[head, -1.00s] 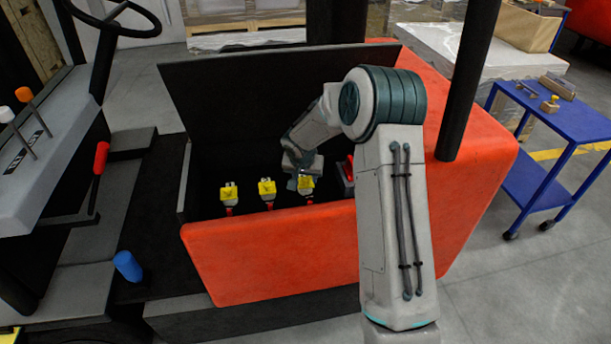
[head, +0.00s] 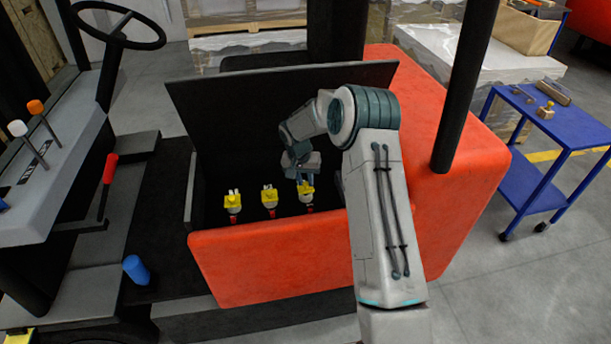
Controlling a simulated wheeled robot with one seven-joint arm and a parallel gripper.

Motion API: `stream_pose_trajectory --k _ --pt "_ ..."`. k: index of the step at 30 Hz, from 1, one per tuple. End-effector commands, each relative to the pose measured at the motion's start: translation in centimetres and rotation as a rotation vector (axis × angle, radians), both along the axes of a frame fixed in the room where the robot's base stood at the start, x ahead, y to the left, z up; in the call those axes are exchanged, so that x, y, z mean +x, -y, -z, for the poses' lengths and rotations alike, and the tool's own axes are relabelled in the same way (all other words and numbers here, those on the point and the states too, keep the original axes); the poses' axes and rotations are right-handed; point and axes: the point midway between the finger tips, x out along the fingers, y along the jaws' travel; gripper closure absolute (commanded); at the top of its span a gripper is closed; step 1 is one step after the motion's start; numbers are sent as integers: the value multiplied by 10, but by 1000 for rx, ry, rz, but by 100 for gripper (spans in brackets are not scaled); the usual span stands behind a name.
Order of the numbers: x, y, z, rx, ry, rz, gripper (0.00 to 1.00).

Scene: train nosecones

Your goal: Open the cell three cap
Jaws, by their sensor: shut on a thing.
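Three yellow caps stand in a row inside the open black-lined battery compartment (head: 191,190) of the red vehicle. They are the left cap (head: 232,201), the middle cap (head: 269,197) and the right cap (head: 306,189). White and red parts show beneath them. My gripper (head: 304,179) points down at the right cap and is shut on it; the fingers are small and partly hide its top. I cannot read any cell numbers. The left and middle caps look alike, with small prongs on top.
The raised black lid (head: 280,100) stands behind my gripper. A blue cart (head: 560,130) is at right; a steering wheel (head: 118,27) and levers are at left.

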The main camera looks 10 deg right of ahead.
Motion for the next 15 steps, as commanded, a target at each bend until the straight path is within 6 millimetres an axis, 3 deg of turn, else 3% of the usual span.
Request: stream_pose_trajectory --k 15 --pt "8 0 -5 4 -115 -3 100"
